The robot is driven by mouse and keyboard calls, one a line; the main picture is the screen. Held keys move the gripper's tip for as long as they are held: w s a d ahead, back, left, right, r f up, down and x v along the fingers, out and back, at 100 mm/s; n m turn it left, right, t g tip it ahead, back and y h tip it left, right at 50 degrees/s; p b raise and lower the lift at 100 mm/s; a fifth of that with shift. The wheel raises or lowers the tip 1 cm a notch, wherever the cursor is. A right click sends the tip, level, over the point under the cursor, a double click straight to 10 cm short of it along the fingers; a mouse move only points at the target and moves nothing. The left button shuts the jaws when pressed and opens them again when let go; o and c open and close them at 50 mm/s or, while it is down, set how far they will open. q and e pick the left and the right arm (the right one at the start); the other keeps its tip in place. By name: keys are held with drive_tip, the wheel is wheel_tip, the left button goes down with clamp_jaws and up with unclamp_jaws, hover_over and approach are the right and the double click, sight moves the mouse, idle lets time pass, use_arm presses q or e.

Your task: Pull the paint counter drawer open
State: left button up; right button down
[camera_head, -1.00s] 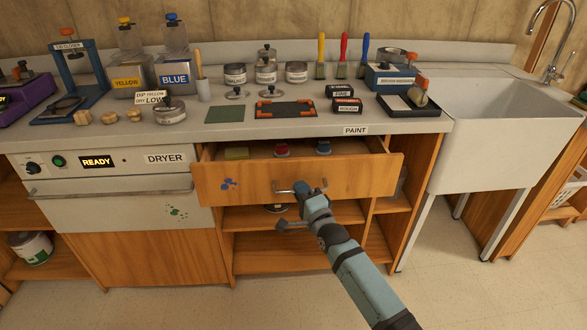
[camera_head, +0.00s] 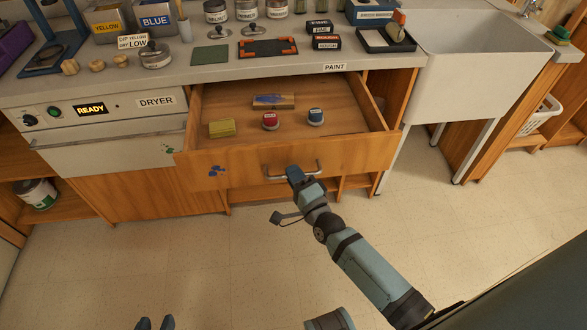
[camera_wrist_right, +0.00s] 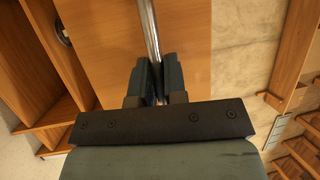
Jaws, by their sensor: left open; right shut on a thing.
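The paint counter drawer (camera_head: 350,154) stands well out from under the counter in the head view, with its inside showing. Its wooden front has blue paint spots. My right gripper (camera_head: 293,174) is shut on the metal drawer handle (camera_head: 276,178). In the right wrist view, the fingers of that gripper (camera_wrist_right: 158,82) lie on both sides of the handle bar (camera_wrist_right: 150,35).
In the drawer lie a yellow sponge (camera_head: 221,128), a wooden block (camera_head: 273,102), a red-topped pot (camera_head: 270,121) and a blue-topped pot (camera_head: 316,117). The dryer (camera_head: 110,120) is to the left, the sink (camera_head: 475,60) to the right. The floor in front is clear.

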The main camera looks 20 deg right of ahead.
idle(0.3)
drive_tip(key=c, duration=1.2)
unclamp_jaws()
drive_tip(key=v, duration=1.4)
drive_tip(key=shift+p, duration=0.3)
drive_tip(key=shift+w, duration=0.1)
